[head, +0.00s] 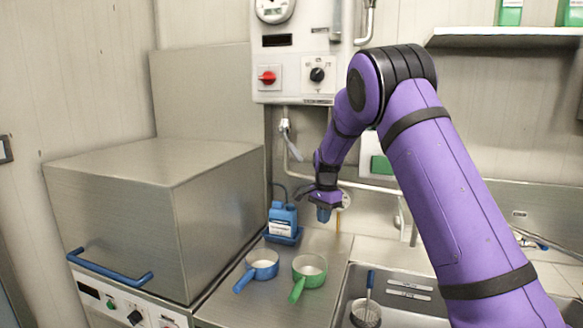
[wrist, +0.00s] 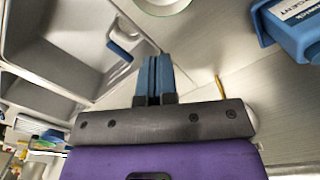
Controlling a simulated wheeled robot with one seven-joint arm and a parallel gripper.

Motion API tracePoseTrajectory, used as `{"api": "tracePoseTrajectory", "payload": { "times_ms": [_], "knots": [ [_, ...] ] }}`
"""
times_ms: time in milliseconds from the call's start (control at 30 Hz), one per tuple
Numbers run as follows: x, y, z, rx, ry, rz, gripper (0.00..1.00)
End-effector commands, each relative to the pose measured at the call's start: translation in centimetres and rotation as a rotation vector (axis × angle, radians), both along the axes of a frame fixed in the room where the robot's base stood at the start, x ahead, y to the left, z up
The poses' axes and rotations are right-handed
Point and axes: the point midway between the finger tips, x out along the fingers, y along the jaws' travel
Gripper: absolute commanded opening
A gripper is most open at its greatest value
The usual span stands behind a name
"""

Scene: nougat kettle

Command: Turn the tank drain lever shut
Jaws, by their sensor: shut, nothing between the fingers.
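A white wall-mounted tank unit (head: 292,52) hangs at the back in the head view. Under its lower left edge is a small metal valve with a silver lever (head: 292,147), which looks like the drain lever. The lever slants down and to the right. My gripper (head: 323,214) is lower and to the right of the lever, apart from it, above the back of the counter. In the wrist view its blue fingers (wrist: 154,76) are shut together with nothing between them. The lever does not show in the wrist view.
A blue pan (head: 262,262) and a green pan (head: 310,268) sit in front. A large metal box (head: 155,205) is left; a sink (head: 410,303) is right.

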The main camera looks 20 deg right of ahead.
Motion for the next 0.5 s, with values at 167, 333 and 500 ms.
{"api": "tracePoseTrajectory", "payload": {
  "times_ms": [167,333,500],
  "knots": [
    [-0.5,-0.3,-2.9,-0.315,0.176,0.391,0.0],
    [0.3,-0.5,-2.9,-0.621,0.374,0.738,0.0],
    [2.2,1.0,-0.5,-0.947,0.608,1.045,0.0]
  ]
}}
